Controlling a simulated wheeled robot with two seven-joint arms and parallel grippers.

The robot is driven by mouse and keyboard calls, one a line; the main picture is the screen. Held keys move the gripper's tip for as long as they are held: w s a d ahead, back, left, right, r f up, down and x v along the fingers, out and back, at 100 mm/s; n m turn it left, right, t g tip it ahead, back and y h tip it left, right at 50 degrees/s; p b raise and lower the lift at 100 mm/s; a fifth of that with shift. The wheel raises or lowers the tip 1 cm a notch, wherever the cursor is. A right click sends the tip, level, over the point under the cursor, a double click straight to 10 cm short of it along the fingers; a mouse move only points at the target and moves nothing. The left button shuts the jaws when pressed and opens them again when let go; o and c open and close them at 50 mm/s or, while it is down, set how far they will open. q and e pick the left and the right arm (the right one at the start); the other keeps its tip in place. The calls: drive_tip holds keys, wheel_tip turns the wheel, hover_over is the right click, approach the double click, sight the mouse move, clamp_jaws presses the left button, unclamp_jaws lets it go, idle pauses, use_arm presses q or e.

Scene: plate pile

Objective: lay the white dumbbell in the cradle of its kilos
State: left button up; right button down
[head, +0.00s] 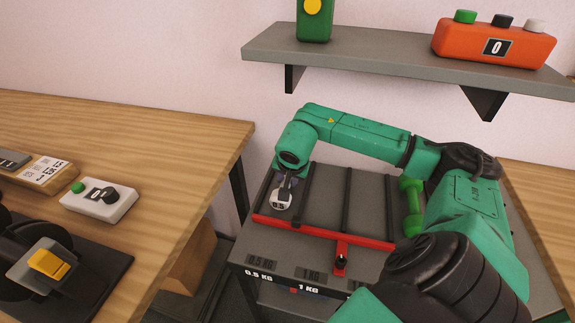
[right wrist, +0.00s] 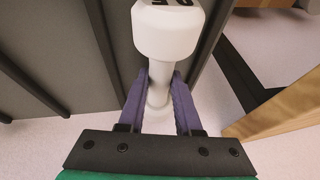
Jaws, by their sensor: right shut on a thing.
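The white dumbbell (head: 281,201) is at the left lane of the grey rack (head: 330,195), above the front label reading 0.5 KG. In the right wrist view the white dumbbell (right wrist: 168,32) shows a partly cut-off, upside-down number on its near head. My right gripper (head: 288,182) is shut on its handle; the purple fingers (right wrist: 160,95) are on both sides of it. Dark rails run along both sides of the dumbbell. I cannot tell whether it rests on the rack or hangs just above. My left gripper is not in view.
A green dumbbell (head: 412,208) lies in a lane at the right, partly behind my arm. A red bar (head: 325,234) runs along the rack's front. A wooden table (head: 150,140) with devices stands left, and a shelf (head: 390,68) hangs above.

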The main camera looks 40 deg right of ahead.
drive_tip(key=c, duration=0.6)
unclamp_jaws()
drive_tip(key=v, duration=0.7)
drive_tip(key=shift+r, duration=0.3)
drive_tip(key=shift+s+a+f, duration=0.1)
drive_tip(key=shift+s+a, duration=0.05)
drive_tip(key=shift+a, duration=0.05)
